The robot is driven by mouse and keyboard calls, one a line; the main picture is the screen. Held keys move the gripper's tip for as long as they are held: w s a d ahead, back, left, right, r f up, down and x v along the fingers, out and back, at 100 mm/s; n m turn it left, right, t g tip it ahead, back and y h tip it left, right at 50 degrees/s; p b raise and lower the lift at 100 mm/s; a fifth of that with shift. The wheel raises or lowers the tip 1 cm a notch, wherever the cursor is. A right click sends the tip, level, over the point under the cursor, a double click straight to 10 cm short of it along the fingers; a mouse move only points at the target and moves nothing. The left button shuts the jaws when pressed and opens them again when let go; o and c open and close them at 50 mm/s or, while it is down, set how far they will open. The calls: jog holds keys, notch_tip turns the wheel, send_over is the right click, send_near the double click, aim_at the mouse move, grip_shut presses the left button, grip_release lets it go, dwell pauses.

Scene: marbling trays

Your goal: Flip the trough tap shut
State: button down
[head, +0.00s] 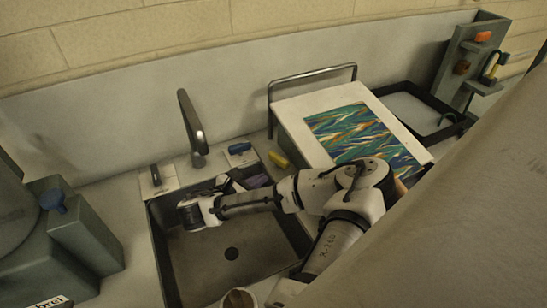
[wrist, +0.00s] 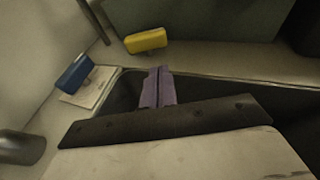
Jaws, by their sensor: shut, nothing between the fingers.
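The grey trough sink (head: 232,270) has a tall curved spout (head: 193,125) behind it. Right of the spout, a blue lever-like piece (head: 239,148) sits on a pale plate. It also shows at the left of the wrist view (wrist: 74,73), where it looks tilted. Left of the spout, a thin dark lever (head: 155,175) stands on another pale plate. I cannot tell which of the two is the trough tap's handle. My gripper (head: 258,181) is over the back right of the trough, its purple fingers (wrist: 158,75) shut and empty, apart from both levers.
A yellow block (head: 278,158) lies behind the trough, right of the blue piece. A white board with a marbled sheet (head: 290,105) and a dark tray (head: 443,130) stand further right. A grey barrel stand with a blue knob (head: 52,200) is at left.

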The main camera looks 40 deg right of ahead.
aim_at(282, 166)
jog(key=b+x, duration=0.1)
jog(key=x, duration=0.1)
jog(key=r+b+x, duration=0.1)
jog(key=x, duration=0.2)
jog(key=shift+d, duration=0.15)
jog(key=shift+w+d+f, duration=0.1)
jog(key=shift+w+d, duration=0.05)
jog(key=shift+d, duration=0.45)
jog(key=shift+d, duration=0.1)
